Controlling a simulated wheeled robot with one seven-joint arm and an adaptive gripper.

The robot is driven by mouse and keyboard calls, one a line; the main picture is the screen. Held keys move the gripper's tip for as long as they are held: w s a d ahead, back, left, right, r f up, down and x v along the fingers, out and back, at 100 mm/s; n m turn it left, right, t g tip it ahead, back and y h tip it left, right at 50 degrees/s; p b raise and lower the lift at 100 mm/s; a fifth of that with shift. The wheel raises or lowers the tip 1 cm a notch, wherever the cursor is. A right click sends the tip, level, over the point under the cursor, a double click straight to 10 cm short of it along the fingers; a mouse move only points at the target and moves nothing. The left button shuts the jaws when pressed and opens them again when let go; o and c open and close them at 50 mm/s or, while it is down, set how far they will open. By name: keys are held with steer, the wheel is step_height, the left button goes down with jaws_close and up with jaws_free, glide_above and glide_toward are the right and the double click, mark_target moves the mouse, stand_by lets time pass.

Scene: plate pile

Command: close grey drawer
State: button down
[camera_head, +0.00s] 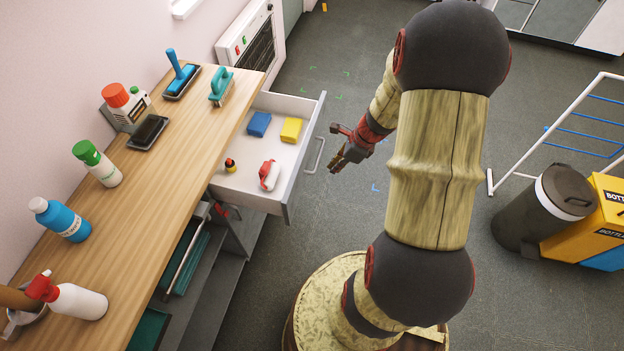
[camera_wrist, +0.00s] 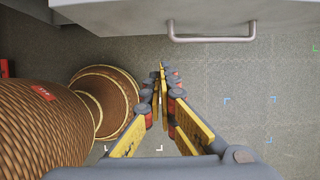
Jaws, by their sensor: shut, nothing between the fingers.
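The grey drawer (camera_head: 292,197) is pulled out from under the wooden counter in the head view. Its inside is light, and it holds a blue sponge, a yellow sponge, a red and white bottle and a small red and yellow item. Its handle (camera_head: 314,155) is on the front face. My gripper (camera_head: 334,166) is just to the right of the handle, apart from it in the picture. In the wrist view the drawer front (camera_wrist: 115,15) and handle (camera_wrist: 212,38) show along the top edge, and my gripper (camera_wrist: 162,66) is shut and empty below the handle.
The wooden counter (camera_head: 150,218) carries several bottles and brushes. An open shelf space lies below it. A dark bin (camera_head: 530,215), a yellow box (camera_head: 580,227) and a white rack (camera_head: 532,125) stand at the right. The floor beyond the drawer front is clear.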

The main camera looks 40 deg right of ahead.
steer(key=w+a+f+b, duration=0.5)
steer(key=w+f, duration=0.1)
steer(key=f, duration=0.3)
steer(key=shift+w, duration=0.15)
stand_by(0.5)
steer(key=w+a+p, duration=0.4)
steer(key=w+a, duration=0.1)
steer(key=w, duration=0.2)
steer(key=w+a+p, duration=0.3)
steer(key=w+a, duration=0.3)
steer(key=w, duration=0.1)
steer(key=w+a+p, duration=0.4)
steer(key=w+a, duration=0.1)
steer(key=w, duration=0.2)
steer(key=shift+w+a+p, duration=0.1)
steer(key=shift+a+p, duration=0.2)
